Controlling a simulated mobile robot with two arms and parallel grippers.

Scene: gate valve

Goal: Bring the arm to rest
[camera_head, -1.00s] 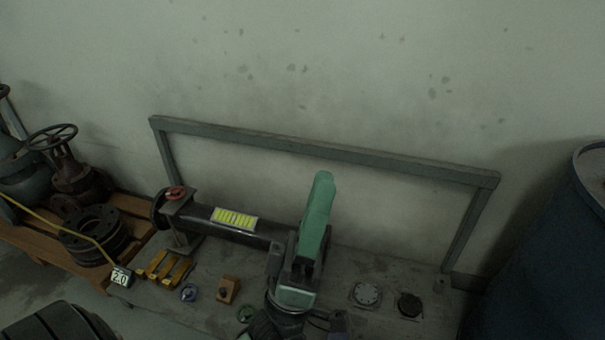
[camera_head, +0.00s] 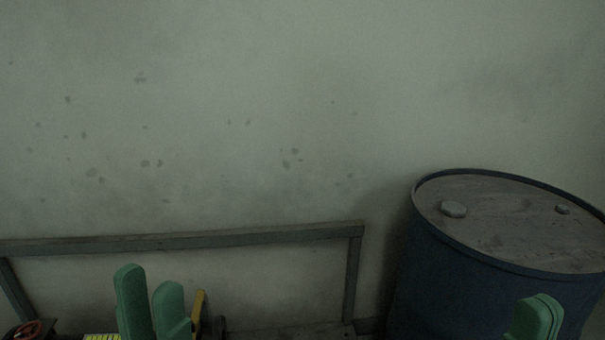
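My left gripper (camera_head: 150,298) is at the bottom left of the head view. Its two green fingers point up with a gap between them, and I see nothing held in the gap. A yellow upright piece (camera_head: 198,303) shows right beside the right-hand finger; I cannot tell whether they touch. My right gripper (camera_head: 535,318) shows only as a green fingertip part at the bottom right, in front of the blue drum. The rest of it is cut off by the frame, so its opening is hidden.
A blue drum (camera_head: 440,275) with a dusty lid stands at the right. A grey frame (camera_head: 250,236) runs along the wall behind the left gripper. A red handwheel (camera_head: 32,329) and a yellow label (camera_head: 101,337) show at the bottom left. The space above is clear.

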